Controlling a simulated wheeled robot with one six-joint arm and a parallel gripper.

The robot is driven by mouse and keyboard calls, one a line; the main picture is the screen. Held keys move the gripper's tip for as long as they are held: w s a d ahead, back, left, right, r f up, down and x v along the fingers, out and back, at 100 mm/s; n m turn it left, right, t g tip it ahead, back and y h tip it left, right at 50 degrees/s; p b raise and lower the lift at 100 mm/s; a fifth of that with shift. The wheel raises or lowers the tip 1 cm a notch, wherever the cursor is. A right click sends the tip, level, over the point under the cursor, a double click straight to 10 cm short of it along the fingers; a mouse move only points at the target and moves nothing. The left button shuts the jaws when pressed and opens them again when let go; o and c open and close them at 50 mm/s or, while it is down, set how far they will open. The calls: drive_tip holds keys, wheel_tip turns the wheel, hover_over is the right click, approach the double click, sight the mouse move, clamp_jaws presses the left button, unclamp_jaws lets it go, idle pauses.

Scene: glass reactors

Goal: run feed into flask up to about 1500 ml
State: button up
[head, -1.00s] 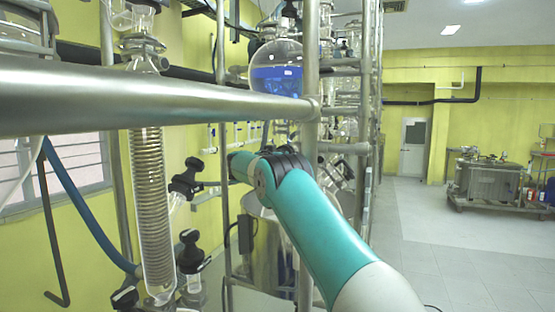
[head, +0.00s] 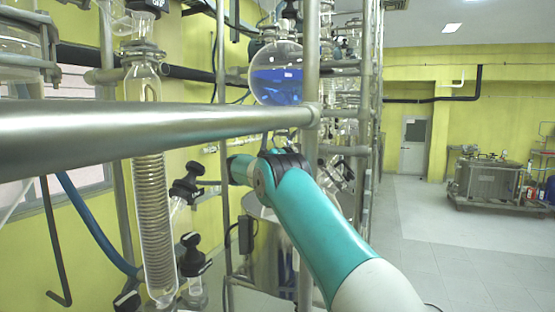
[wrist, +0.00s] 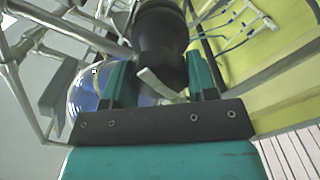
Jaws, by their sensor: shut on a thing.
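A round glass flask (head: 277,88) holding blue liquid hangs in the frame at the upper middle of the head view. The liquid fills roughly its lower half; I cannot read any scale. In the wrist view, the flask (wrist: 84,92) shows as a blue-tinted curve left of the fingers. My gripper (wrist: 160,84) is shut on a pale valve handle (wrist: 152,79), between its two teal fingers. A black valve body (wrist: 160,35) sits just beyond the fingertips. In the head view, my arm hides the fingers and the handle.
A thick steel rail (head: 150,128) crosses the near left, and an upright post (head: 310,150) stands beside the flask. A glass coil condenser (head: 151,190) with black-knobbed valves (head: 188,183) is at left. Open floor (head: 450,260) lies to the right, with a steel tank (head: 486,181) beyond.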

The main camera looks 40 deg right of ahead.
drive_tip(key=shift+n, duration=0.3)
drive_tip(key=o, duration=0.9)
drive_tip(key=shift+a, duration=0.15)
drive_tip(key=shift+b+v, duration=5.1)
drive_tip(key=shift+v, duration=3.5)
drive_tip(key=shift+s, duration=0.1)
